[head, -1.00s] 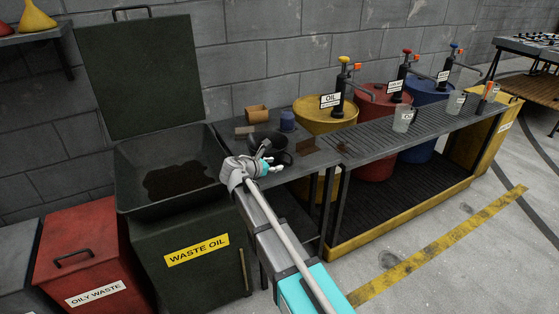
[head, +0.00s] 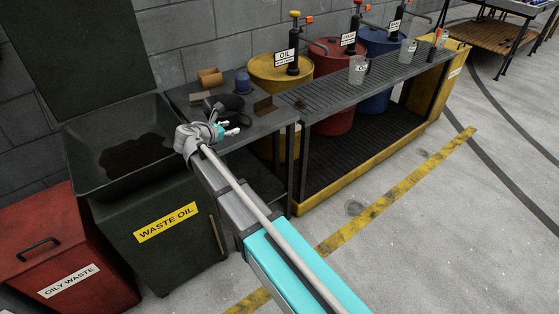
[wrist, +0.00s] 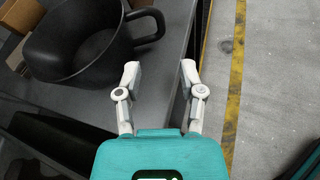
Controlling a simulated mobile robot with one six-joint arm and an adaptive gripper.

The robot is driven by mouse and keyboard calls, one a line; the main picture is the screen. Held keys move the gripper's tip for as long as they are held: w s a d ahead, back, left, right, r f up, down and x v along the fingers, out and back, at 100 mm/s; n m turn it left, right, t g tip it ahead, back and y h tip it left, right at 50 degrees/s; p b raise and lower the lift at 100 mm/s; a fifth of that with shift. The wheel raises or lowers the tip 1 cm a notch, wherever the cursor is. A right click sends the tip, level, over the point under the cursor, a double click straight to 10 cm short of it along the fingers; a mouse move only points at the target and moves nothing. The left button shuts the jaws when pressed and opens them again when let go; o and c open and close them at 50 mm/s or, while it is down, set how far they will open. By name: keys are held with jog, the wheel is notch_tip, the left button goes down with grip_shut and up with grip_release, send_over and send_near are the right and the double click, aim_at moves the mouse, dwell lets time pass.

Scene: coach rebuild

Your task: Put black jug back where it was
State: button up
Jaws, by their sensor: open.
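The black jug (head: 229,104) stands on the grey bench beside the waste oil bin, partly hidden behind my gripper in the head view. In the wrist view the jug (wrist: 72,45) is at the upper left, upright, with its loop handle pointing toward the upper middle. My gripper (head: 232,128) is at the near side of the jug. In the wrist view my gripper (wrist: 160,72) is open and empty, its fingers apart from the jug and just below and right of the handle, near the bench edge.
The open waste oil bin (head: 168,222) is left of the bench. A grated shelf (head: 330,85) with clear jugs runs right, before the drums. Floor at right is clear.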

jog(key=s+d+f+m+g+y, duration=0.1)
jog(key=s+d+f+m+g, duration=0.1)
jog(key=s+d+f+m, duration=0.3)
jog(key=s+d+m+g, duration=0.1)
jog(key=d+m+g, duration=0.15)
jog(key=d, duration=0.55)
jog(key=s+d+f+m+g+y, duration=0.1)
jog(key=s+d+f+m+g, duration=0.15)
jog(key=d+m, duration=0.3)
jog(key=s+d+f+m+g+y, duration=0.2)
jog(key=s+d+m+y, duration=0.1)
jog(key=s+d+m, duration=0.2)
jog(key=s+d+f+m+g+y, duration=0.2)
jog(key=s+d+m, duration=0.3)
jog(key=s+m, duration=0.3)
jog(key=shift+s+d+m+y, duration=0.4)
jog(key=shift+s+y, duration=0.1)
jog(key=shift+s, duration=0.9)
jog(key=shift+f, duration=0.1)
